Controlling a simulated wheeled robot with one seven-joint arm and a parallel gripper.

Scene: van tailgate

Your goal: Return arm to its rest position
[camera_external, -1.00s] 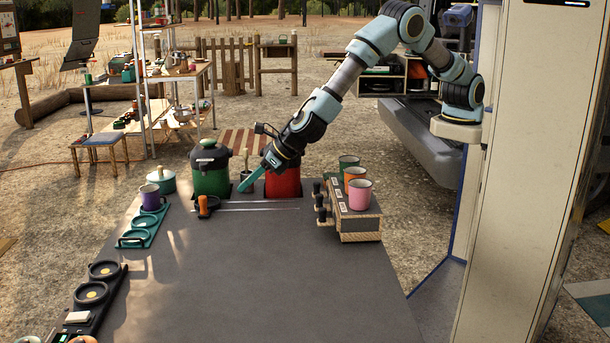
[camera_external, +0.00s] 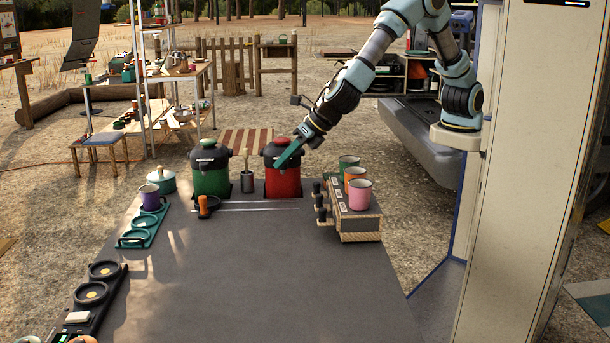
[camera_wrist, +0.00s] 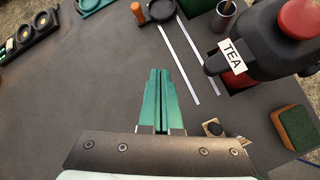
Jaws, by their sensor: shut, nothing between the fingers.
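My arm reaches over the back of the grey table (camera_external: 260,270) from its mount at the right. My gripper (camera_external: 282,163) shows teal fingers in front of the red urn (camera_external: 283,182), covering part of its upper body. In the wrist view my gripper (camera_wrist: 160,75) has its two fingers together with nothing between them. The red urn's dark top, with a TEA label (camera_wrist: 232,55), shows at the upper right of that view, apart from the fingers.
The green urn (camera_external: 210,178) and a metal cup (camera_external: 247,181) stand left of the red urn. A wooden rack (camera_external: 355,226) with a green, an orange and a pink mug (camera_external: 360,195) stands at the right. Thin rails (camera_external: 245,207) lie mid-back. The table's front middle is clear.

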